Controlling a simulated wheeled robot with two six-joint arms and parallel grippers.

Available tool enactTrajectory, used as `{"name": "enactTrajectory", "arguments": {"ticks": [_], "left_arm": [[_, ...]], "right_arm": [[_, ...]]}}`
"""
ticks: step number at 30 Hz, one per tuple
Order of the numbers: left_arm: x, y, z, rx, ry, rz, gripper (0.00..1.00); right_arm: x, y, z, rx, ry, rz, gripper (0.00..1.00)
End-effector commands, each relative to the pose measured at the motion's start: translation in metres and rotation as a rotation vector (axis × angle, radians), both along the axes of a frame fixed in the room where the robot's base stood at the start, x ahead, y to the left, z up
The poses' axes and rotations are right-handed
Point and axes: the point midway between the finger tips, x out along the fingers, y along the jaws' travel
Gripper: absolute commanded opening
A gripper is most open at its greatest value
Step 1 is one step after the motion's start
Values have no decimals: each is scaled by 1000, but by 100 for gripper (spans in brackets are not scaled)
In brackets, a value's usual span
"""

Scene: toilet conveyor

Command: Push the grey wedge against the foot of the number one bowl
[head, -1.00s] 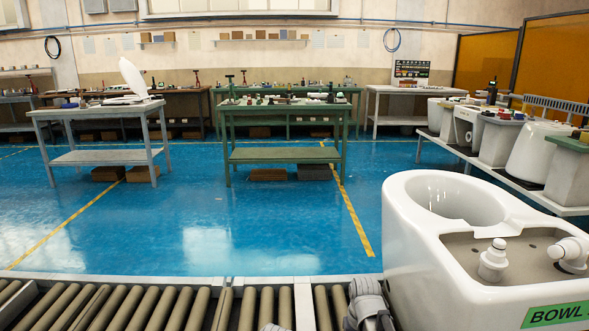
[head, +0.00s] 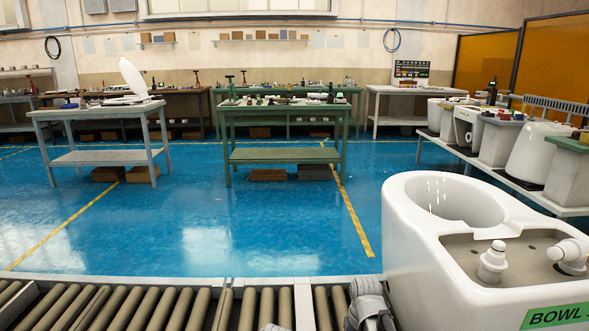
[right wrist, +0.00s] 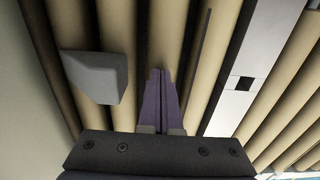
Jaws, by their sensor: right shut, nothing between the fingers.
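The grey wedge (right wrist: 95,76) lies on the conveyor rollers in the right wrist view, left of my right gripper (right wrist: 161,72). The purple fingers are shut and empty, with a gap between them and the wedge. A pale smooth surface (right wrist: 25,120) fills the left edge of that view; it looks like the bowl's side. In the head view a white bowl (head: 400,240) stands at the right, its green label reading "BOWL" with the number cut off. My right wrist shows at the bottom, left of the bowl; its fingers are hidden there. My left gripper is not seen.
The roller conveyor (head: 130,308) runs along the bottom of the head view, with bare rollers left of the bowl. A pale rail with a dark square (right wrist: 243,84) lies right of the fingers. Workbenches (head: 285,110) stand far off across the blue floor.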

Motion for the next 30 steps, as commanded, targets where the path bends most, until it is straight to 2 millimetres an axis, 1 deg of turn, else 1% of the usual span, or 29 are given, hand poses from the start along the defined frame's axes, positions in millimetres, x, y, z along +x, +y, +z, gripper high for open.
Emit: {"name": "enactTrajectory", "arguments": {"ticks": [15, 30], "left_arm": [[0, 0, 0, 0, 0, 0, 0], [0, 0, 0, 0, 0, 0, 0]], "right_arm": [[0, -12, 0, 0, 0, 0, 0], [0, -12, 0, 0, 0, 0, 0]]}}
